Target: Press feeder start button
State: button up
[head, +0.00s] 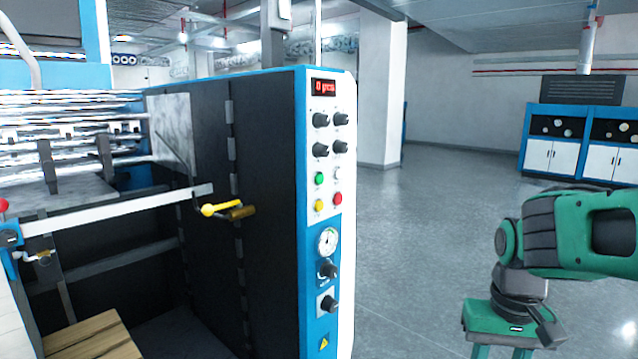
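The feeder's control panel (329,225) is a tall white strip with a blue edge, on the end of the machine cabinet at the centre. A green button (320,178) sits at its left, below the black knobs. A white button (337,173) is to its right; a yellow button (319,206) and a red button (338,199) are below. No labels are readable. My green and dark arm is at the lower right, well apart from the panel. I cannot make out gripper fingers, so its opening is unclear.
The panel also has a red display (323,88), a round gauge (326,241) and black knobs. A yellow-handled lever (221,209) is on the machine's left side. Grey floor (420,220) is free right of the panel. White-and-blue cabinets (568,160) stand at the back right.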

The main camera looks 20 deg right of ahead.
grip_shut()
dwell(1.5)
